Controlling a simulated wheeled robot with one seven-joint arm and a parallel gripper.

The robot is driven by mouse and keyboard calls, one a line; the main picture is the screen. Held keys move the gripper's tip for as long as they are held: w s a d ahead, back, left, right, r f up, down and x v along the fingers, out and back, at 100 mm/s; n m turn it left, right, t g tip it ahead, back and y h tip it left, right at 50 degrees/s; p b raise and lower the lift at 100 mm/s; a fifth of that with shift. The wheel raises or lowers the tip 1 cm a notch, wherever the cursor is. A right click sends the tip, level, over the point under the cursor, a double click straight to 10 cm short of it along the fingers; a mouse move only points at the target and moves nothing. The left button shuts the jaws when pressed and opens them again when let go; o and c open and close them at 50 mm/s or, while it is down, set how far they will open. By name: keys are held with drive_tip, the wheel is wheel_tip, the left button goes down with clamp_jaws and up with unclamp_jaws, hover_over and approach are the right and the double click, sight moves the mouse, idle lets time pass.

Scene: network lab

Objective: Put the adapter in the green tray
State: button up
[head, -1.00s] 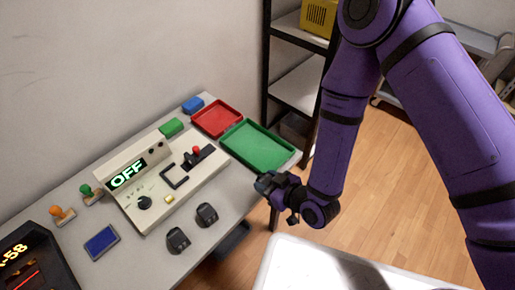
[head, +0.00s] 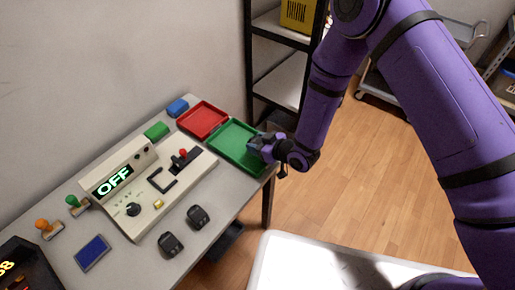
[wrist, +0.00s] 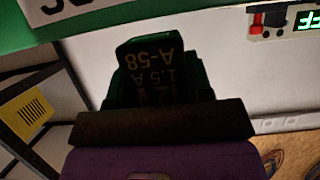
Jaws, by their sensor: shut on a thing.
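My gripper (head: 262,146) is shut on a dark adapter (wrist: 158,72), whose label reads A-58, 1.5 A and, partly, 12V in the wrist view. In the head view the gripper is at the right part of the green tray (head: 226,147) and hides some of it. I cannot tell how high the adapter is above the tray.
A red tray (head: 203,119) adjoins the green one. A console (head: 150,190) showing OFF stands mid-table. Two black adapter-like blocks (head: 172,245) (head: 198,217) lie in front. Green (head: 157,131) and blue (head: 177,107) blocks sit behind. A black shelf (head: 248,60) stands beyond the table.

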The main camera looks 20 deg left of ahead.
drive_tip(key=shift+w+a+f, duration=0.1)
drive_tip(key=shift+w+f, duration=0.1)
drive_tip(key=shift+w, duration=0.1)
drive_tip(key=shift+f, duration=1.6)
drive_tip(key=shift+f, duration=0.1)
drive_tip(key=o, duration=1)
drive_tip(key=shift+s+d+r, duration=0.1)
drive_tip(key=shift+d+r, duration=0.15)
drive_tip(key=shift+d, duration=0.1)
drive_tip(key=v, duration=1.1)
drive_tip(key=shift+s, duration=0.15)
drive_tip(key=shift+d, duration=0.1)
